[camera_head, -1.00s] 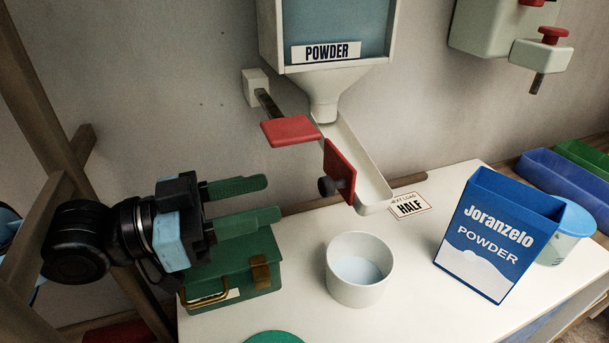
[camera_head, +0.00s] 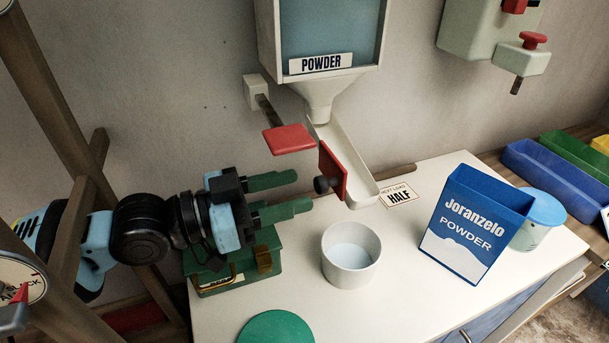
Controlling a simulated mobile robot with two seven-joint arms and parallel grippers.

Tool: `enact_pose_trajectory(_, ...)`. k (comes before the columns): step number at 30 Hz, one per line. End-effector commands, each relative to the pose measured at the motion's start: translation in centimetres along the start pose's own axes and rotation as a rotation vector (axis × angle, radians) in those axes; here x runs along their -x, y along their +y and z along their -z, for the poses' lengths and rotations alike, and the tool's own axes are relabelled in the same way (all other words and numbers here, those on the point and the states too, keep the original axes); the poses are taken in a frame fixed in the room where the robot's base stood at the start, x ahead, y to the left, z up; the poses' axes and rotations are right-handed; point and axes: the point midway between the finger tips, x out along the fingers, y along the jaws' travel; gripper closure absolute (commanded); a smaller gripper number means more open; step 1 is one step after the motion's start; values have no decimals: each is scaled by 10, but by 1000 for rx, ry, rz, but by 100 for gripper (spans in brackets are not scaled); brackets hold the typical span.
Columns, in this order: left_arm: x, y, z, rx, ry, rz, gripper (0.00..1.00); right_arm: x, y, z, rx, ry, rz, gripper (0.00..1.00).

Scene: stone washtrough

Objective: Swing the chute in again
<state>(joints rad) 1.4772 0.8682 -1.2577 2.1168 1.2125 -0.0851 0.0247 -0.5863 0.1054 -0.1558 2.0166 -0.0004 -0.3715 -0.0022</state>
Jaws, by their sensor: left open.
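The chute (camera_head: 352,150) is a pale trough below the powder hopper (camera_head: 322,85). It slopes down to the right, its lower end behind and right of the white cup (camera_head: 351,256). A red paddle (camera_head: 289,140) sticks out from a wall bracket to the left. My right gripper is not in view.
A green box (camera_head: 232,270) lies under my left gripper. A green disc (camera_head: 274,328) lies at the counter's front. A blue powder carton (camera_head: 473,225), a blue-lidded tub (camera_head: 540,218) and a "HALF" card (camera_head: 398,195) are to the right. A wooden frame (camera_head: 70,150) stands at the left.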

Motion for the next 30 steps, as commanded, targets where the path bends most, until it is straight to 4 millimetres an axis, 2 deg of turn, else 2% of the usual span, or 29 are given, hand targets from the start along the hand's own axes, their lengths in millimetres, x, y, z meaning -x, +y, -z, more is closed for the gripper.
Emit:
enact_pose_trajectory(1, -6, 1, 5, -2, 3, 0, 54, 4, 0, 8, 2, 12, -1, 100)
enact_pose_trajectory(9, -28, 0, 1, 0, 1, 0, 54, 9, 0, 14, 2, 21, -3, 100)
enact_pose_trajectory(20, -31, 0, -1, 0, -1, 1, 54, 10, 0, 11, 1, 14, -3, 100)
enact_pose_trajectory(30, -31, 0, 0, 0, -1, 1, 98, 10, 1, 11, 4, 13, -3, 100)
